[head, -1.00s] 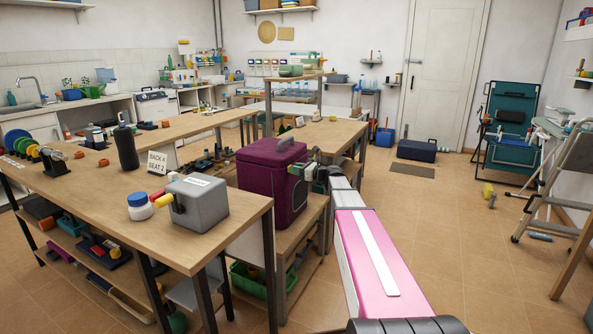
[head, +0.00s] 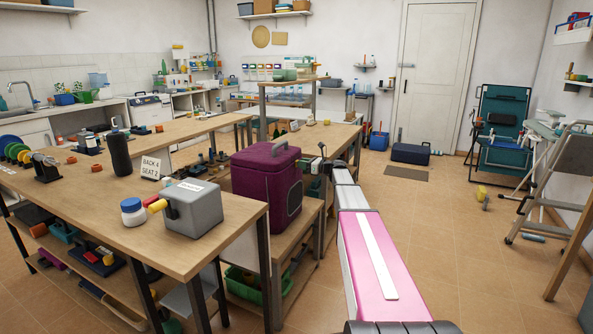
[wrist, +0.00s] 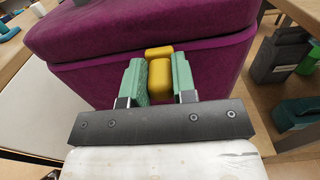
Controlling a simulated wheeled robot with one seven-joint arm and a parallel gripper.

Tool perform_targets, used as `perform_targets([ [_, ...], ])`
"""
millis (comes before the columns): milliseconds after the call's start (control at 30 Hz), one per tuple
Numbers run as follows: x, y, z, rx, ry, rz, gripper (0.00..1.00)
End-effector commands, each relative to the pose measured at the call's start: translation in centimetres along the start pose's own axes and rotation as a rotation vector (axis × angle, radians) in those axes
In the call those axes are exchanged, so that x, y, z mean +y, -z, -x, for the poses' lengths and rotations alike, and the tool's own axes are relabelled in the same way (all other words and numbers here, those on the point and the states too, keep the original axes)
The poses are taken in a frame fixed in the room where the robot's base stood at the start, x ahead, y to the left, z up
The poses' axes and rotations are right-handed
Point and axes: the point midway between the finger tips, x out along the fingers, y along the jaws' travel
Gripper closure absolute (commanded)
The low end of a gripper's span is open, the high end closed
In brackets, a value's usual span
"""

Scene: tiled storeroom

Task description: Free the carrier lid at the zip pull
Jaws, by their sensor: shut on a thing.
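The purple fabric carrier (head: 262,192) stands upright on a low wooden bench in the head view, its lid down with a grey handle on top. In the wrist view the carrier's lid (wrist: 150,28) overhangs its body, with a seam line below it. A yellow zip pull (wrist: 160,82) sits at that seam. My gripper (wrist: 160,78) has its green fingers on either side of the pull and is shut on it. In the head view my gripper (head: 316,168) is at the carrier's right side, and the pull is hidden there.
A green crate (head: 258,282) is below the bench.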

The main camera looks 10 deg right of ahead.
Motion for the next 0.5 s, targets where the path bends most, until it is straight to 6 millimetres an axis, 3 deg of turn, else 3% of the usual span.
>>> perform_targets([
  [33, -2.2, 0.1, -0.2, 0.0, 0.002, 0.001, 1.0],
  [200, -5.8, 0.0, -0.1, 0.0, 0.002, 0.001, 1.0],
  [333, -7.2, 0.0, 0.0, 0.001, 0.001, 0.001, 1.0],
  [500, -7.5, 0.0, 0.0, 0.001, 0.003, 0.001, 1.0],
])
